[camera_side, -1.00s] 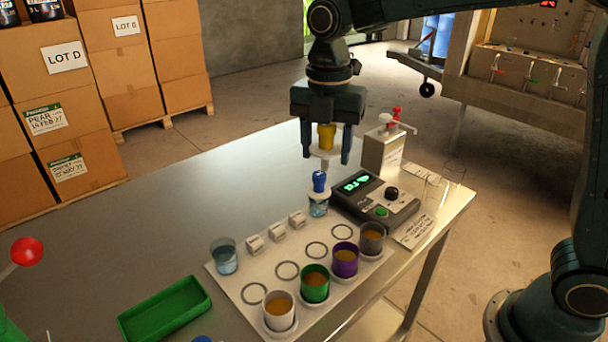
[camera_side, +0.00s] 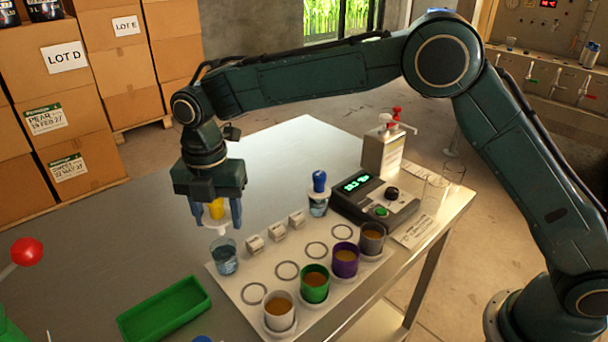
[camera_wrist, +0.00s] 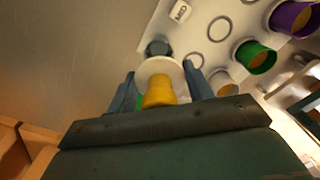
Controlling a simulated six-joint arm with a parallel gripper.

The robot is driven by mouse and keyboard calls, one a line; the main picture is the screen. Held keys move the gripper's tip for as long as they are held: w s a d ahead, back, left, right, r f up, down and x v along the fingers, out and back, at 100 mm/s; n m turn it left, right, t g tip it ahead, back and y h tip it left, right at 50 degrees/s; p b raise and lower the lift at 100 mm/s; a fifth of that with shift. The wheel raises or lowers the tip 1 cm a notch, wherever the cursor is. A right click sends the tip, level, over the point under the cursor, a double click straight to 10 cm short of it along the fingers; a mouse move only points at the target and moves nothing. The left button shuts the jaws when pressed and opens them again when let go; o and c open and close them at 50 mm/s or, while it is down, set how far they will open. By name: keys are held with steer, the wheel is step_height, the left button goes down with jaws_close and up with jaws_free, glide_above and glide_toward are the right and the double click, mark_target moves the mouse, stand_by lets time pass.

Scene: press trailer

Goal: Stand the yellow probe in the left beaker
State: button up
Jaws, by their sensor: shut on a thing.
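My gripper (camera_side: 213,213) is shut on the yellow probe (camera_side: 216,208), gripping its head between the two fingers. The probe has a white collar below its yellow head and is held upright, above the left beaker. The left beaker (camera_side: 224,260) is clear with bluish liquid and stands at the left end of the white mat. In the wrist view the yellow probe (camera_wrist: 160,92) sits between the fingers, and the beaker (camera_wrist: 157,48) shows partly behind its white collar. The probe's lower end is hard to make out. A blue probe (camera_side: 319,182) stands in the other beaker (camera_side: 318,208).
The white mat (camera_side: 238,289) holds white, green (camera_side: 315,284), purple (camera_side: 345,260) and grey cups of brown liquid, plus small white blocks (camera_side: 275,233). A meter (camera_side: 372,201) and pump bottle (camera_side: 383,150) stand at the back right. A green tray (camera_side: 165,309) lies at the front left.

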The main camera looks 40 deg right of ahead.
mark_target(220, 234)
steer(key=shift+a+f, duration=0.1)
steer(key=shift+a, duration=0.1)
steer(key=shift+f, duration=0.15)
steer(key=shift+f, duration=2.75)
steer(key=shift+f, duration=0.65)
steer(key=o, duration=0.8)
steer(key=shift+r, duration=0.2)
steer(key=shift+r, duration=5.35)
